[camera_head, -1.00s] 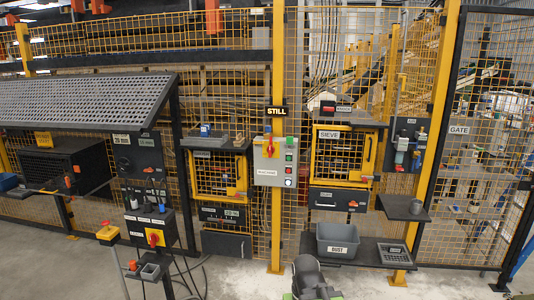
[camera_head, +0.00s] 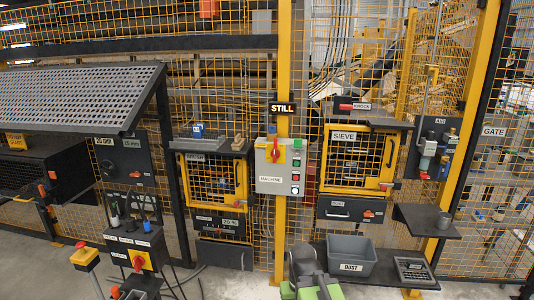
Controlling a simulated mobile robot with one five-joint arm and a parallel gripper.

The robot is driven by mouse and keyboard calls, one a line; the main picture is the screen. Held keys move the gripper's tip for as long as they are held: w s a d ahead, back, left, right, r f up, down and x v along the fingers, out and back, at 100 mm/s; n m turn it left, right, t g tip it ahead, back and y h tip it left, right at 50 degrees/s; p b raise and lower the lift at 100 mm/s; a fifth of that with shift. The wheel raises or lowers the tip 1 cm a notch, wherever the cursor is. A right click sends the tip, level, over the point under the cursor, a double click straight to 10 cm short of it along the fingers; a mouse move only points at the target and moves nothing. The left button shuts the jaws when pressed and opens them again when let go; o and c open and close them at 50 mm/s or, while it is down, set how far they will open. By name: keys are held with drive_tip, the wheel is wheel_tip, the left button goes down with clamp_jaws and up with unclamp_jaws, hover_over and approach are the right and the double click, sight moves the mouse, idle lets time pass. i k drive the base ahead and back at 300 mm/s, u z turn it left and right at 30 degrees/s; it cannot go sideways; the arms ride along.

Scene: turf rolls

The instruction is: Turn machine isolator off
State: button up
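The machine isolator is a red handle on a yellow plate (camera_head: 275,152), on the upper part of a grey box labelled MACHINE (camera_head: 270,182). The handle looks roughly upright, but it is small in the picture. I can make out no gripper fingers.
Another red knob on yellow (camera_head: 138,261) sits on a dark box at lower left. A grey DUST bin (camera_head: 350,255) stands on a low shelf right of my arm. A dark shelf (camera_head: 427,220) juts out at right. Mesh fencing lines the back.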

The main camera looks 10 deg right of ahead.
sight(275, 154)
drive_tip(key=z, duration=0.05)
drive_tip(key=k, duration=0.6)
drive_tip(key=u, duration=0.5)
drive_tip(key=i, duration=0.95)
drive_tip(key=u, duration=0.9)
drive_tip(key=i, duration=1.2)
drive_tip(key=u, duration=0.1)
